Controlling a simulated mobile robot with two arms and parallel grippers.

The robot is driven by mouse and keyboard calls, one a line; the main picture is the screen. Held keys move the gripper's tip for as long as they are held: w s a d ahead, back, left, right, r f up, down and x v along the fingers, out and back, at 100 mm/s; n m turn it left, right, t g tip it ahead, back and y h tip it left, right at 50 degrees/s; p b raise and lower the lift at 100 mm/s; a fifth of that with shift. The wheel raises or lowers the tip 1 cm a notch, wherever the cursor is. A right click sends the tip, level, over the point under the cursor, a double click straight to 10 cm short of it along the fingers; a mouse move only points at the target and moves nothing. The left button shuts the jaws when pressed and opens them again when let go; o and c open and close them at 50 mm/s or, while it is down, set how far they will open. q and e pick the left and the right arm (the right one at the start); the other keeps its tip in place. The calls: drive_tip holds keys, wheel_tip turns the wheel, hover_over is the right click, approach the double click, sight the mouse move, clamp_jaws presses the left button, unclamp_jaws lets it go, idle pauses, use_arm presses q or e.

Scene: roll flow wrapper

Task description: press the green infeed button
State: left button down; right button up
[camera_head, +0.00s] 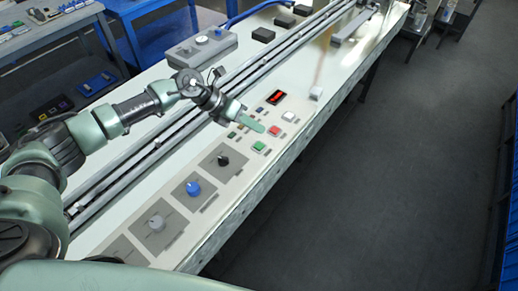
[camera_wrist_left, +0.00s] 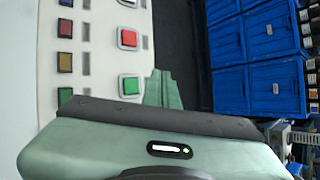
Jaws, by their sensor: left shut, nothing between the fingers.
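The green infeed button (camera_head: 259,146) is a square green key in a pale frame on the white control panel, nearest of a row with a red and a white button. In the left wrist view the green button (camera_wrist_left: 130,86) lies just above the dark edge of my gripper's body. My left gripper (camera_head: 253,126) is shut and empty. Its pale green fingers hang over the panel, beyond the green button and left of the red one in the head view. My right gripper is not in view.
The red button (camera_head: 274,130) and white button (camera_head: 288,116) are close by. Small coloured keys, a red display (camera_head: 275,97), a black knob (camera_head: 223,160) and a blue knob (camera_head: 193,188) share the panel. Long metal rails run behind it. Dark floor lies right.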

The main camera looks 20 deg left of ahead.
sight(256, 146)
use_arm(q)
wheel_tip(256, 146, down, 4)
drive_tip(key=shift+f+b, duration=0.25)
drive_tip(key=shift+b, duration=1)
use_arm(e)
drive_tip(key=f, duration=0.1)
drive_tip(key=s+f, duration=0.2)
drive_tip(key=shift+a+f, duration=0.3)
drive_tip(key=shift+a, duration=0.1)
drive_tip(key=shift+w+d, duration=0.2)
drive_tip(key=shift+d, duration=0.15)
use_arm(q)
drive_tip(key=shift+f, duration=0.15)
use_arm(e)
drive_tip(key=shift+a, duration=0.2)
use_arm(q)
drive_tip(key=shift+f+b, duration=0.3)
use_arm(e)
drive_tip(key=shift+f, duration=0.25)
